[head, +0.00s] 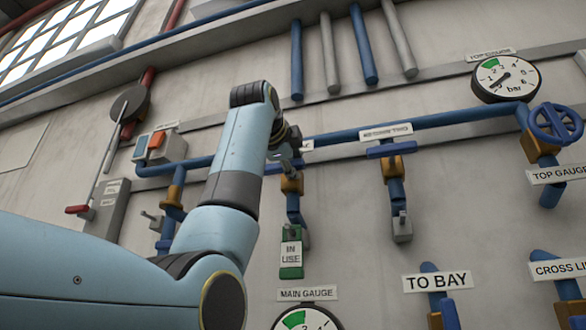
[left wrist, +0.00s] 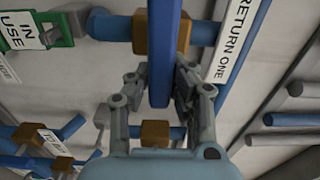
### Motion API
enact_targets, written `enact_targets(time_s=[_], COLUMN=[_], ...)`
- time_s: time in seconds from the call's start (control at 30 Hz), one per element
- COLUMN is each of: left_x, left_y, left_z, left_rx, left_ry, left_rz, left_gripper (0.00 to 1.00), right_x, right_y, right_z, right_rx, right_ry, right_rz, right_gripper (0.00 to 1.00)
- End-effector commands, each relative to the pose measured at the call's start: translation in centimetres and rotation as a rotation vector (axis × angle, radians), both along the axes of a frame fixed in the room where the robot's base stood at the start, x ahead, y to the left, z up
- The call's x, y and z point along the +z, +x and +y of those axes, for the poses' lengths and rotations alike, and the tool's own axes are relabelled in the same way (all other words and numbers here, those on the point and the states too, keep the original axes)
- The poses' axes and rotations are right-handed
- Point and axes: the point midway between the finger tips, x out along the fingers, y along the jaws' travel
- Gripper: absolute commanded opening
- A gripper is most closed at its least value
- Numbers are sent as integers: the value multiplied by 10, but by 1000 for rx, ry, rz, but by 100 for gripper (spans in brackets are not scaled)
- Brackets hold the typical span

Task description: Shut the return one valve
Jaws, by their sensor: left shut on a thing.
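The return one valve shows in the left wrist view as a brass body (left wrist: 141,35) on a blue pipe, with a long blue lever (left wrist: 160,75) lying across the pipe. The white RETURN ONE label (left wrist: 234,40) is beside it. My left gripper (left wrist: 157,92) has its fingers on both sides of the lever and is shut on it. In the head view my left gripper (head: 287,142) is at the top of this valve, whose brass body (head: 291,184) shows just below; the lever is mostly hidden there. My right gripper is not in view.
A green IN USE tag (head: 291,260) hangs below the valve. To the right is the return two valve with its blue lever (head: 391,149) crosswise. A pressure gauge (head: 505,78) and blue handwheel (head: 556,124) are farther right. A red-handled lever (head: 78,209) is at left.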

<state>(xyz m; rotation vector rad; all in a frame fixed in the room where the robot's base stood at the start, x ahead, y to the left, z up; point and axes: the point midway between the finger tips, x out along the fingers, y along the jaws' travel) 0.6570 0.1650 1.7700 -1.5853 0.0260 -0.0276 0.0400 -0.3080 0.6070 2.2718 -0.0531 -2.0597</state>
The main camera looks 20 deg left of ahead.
Motion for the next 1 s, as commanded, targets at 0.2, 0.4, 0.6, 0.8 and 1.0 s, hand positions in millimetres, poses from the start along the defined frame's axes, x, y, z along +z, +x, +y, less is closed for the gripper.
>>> enact_targets(time_s=[0.2,0.4,0.6,0.8,1.0], left_x=[-3,-3,-4,-3,-2], left_y=[1,1,1,1,0], left_z=[-1,0,0,0,0], left_rx=[-1,-1,-1,-1,0], left_ry=[29,32,32,31,30], left_rz=[5,6,6,4,2], left_gripper=[0,0,22,44,44], right_x=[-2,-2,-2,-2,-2], right_y=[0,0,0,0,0], right_z=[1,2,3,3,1], right_rx=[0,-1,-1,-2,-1], right_ry=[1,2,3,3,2], right_rz=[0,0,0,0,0], right_gripper=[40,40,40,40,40])
